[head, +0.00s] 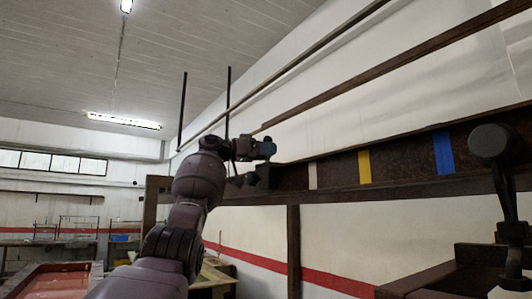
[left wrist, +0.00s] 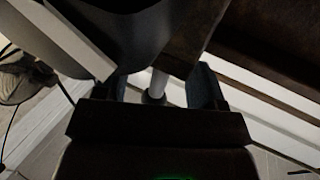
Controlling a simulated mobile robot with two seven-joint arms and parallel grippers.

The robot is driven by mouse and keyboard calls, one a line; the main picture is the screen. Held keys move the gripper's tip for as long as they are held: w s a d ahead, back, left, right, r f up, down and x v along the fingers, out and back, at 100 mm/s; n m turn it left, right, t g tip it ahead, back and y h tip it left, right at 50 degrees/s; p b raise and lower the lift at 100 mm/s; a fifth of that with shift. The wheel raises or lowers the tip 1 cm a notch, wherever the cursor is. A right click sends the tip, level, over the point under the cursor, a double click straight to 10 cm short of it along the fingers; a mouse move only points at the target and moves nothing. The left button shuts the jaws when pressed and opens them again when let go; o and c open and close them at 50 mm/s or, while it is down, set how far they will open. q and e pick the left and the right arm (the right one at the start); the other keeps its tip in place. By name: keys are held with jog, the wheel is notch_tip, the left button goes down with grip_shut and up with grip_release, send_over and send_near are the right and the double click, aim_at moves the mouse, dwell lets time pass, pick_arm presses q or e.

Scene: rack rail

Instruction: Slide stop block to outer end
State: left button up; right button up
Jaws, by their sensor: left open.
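A long dark rail (head: 400,165) with white, yellow and blue bands runs along the wall in the head view. A small dark block (head: 265,176), which looks like the stop block, is at the rail's left end, left of the white band (head: 312,176). My left gripper (head: 267,148) is just above this block; whether they touch is unclear. In the left wrist view its two fingers (left wrist: 162,88) are apart, with a pale rod (left wrist: 158,84) showing between them. A large dark grey rounded shape (left wrist: 115,35) fills the upper left there. My right gripper cannot be made out.
A yellow band (head: 364,166) and a blue band (head: 443,152) mark the rail farther right. A dark post (head: 293,250) stands below it. A dark round-headed upright (head: 490,142) is close at the right. Workbenches (head: 60,240) stand at the far left.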

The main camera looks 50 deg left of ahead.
pick_arm(q)
jog(key=shift+f, duration=0.1)
dwell(0.3)
jog(key=shift+s+a, duration=0.15)
jog(key=shift+s, duration=0.05)
jog(key=v, duration=0.8)
jog(key=shift+b, duration=0.3)
dwell(0.4)
jog(key=shift+s, duration=0.1)
jog(key=shift+a, duration=0.1)
jog(key=v, duration=1)
jog(key=shift+s+a, duration=0.2)
jog(key=shift+s, duration=0.15)
